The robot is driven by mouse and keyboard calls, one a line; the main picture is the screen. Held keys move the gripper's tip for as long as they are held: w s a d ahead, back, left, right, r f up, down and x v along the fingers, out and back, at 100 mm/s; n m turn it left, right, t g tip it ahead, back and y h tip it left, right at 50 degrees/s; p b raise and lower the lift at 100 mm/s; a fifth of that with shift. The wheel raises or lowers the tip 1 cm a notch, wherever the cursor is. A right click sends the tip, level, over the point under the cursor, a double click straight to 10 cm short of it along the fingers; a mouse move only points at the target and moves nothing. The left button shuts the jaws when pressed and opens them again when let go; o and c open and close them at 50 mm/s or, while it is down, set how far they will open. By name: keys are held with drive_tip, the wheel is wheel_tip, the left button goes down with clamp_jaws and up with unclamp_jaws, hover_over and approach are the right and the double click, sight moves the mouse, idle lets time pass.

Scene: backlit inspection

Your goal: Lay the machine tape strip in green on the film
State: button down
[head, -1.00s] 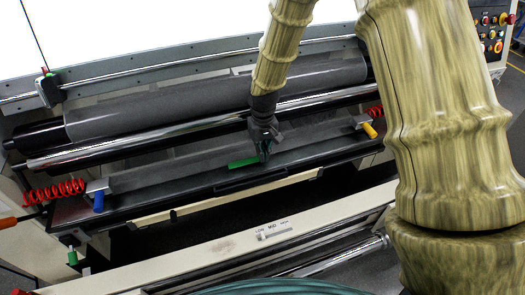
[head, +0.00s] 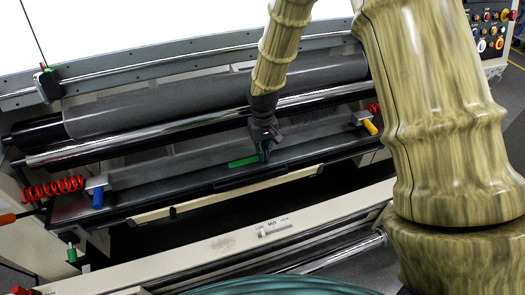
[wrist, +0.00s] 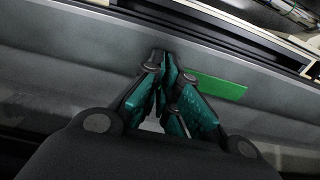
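The flat green tape strip (head: 242,162) shows against the grey film surface (head: 180,168), in the middle of the machine. My gripper (head: 264,156) points down at the strip's right end in the head view. In the wrist view the strip (wrist: 218,88) runs out to the right from the teal-padded fingers of my gripper (wrist: 170,72). The fingers are drawn close together at the strip's end, which they hide. I cannot tell whether the strip touches the surface beneath.
A large grey roller (head: 180,100) and a chrome bar (head: 150,138) lie behind. Blue (head: 97,199) and yellow (head: 370,128) handles stand at either side, with a red coiled hose (head: 53,188) at the left. A pale front rail (head: 220,244) runs nearer me.

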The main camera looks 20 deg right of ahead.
drive_tip(key=c, duration=1.6)
unclamp_jaws()
drive_tip(key=shift+o, duration=0.2)
wheel_tip(320, 180, up, 12)
